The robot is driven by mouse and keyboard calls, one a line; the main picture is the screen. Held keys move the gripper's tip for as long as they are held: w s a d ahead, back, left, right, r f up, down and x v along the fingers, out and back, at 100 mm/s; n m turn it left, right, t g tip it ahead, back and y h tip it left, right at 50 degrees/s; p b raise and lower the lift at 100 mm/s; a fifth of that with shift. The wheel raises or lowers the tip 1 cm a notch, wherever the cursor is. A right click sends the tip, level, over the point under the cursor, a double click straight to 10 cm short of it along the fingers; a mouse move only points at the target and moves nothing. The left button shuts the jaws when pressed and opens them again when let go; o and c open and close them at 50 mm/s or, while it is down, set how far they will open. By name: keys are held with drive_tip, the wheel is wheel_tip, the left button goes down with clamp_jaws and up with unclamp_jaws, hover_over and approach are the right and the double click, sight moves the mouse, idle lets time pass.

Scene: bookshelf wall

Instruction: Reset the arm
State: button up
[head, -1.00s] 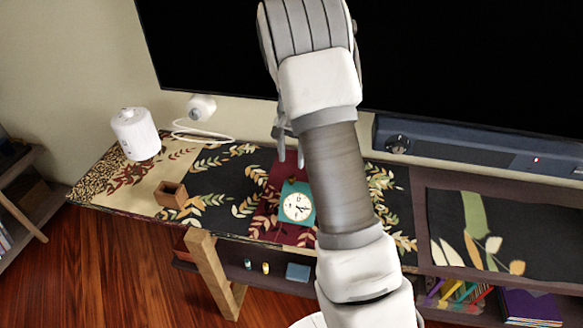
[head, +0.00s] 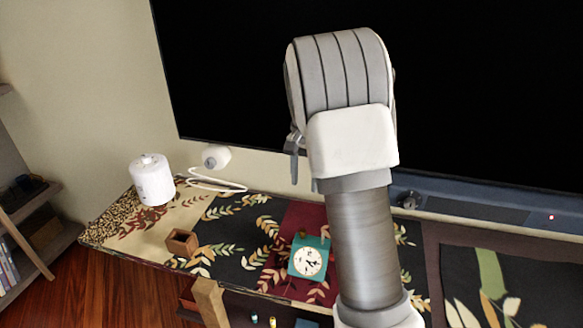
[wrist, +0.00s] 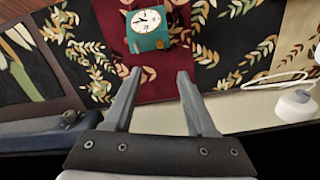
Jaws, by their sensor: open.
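My arm rises through the middle of the head view, in front of the dark screen. My gripper (head: 294,160) shows only partly there, at the left side of the wrist, above the console table. In the wrist view my gripper (wrist: 157,75) has its two fingers apart with nothing between them. A teal clock (wrist: 149,27) with a round white face lies beyond the fingertips in that view, apart from them. In the head view the teal clock (head: 310,259) stands on the red part of the leaf-patterned table runner (head: 235,238).
A white canister (head: 152,181) and a small wooden box (head: 182,243) stand on the table's left part. A white device (head: 216,157) with a cable sits at the wall. A large black screen (head: 480,90) and a soundbar (head: 480,212) are behind my arm. A shelf stands far left.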

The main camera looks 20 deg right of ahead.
drive_tip(key=s+a+r+n+t+p, duration=0.1)
drive_tip(key=s+a+r+n, duration=0.15)
drive_tip(key=s+r, duration=0.45)
drive_tip(key=s+a+r+n+t+p, duration=0.1)
drive_tip(key=s+a+r+n+t, duration=0.1)
drive_tip(key=s+a+r, duration=0.35)
drive_tip(key=s+a+r+n+t+p, duration=0.1)
drive_tip(key=s+r+n, duration=0.1)
drive_tip(key=s, duration=0.6)
drive_tip(key=s+a+r+n+t+p, duration=0.1)
drive_tip(key=s+n, duration=0.2)
drive_tip(key=s, duration=0.5)
drive_tip(key=shift+s+a+r+t, duration=0.2)
drive_tip(key=shift+a+r+t, duration=0.1)
drive_tip(key=shift+a+r, duration=0.1)
drive_tip(key=shift+n, duration=0.25)
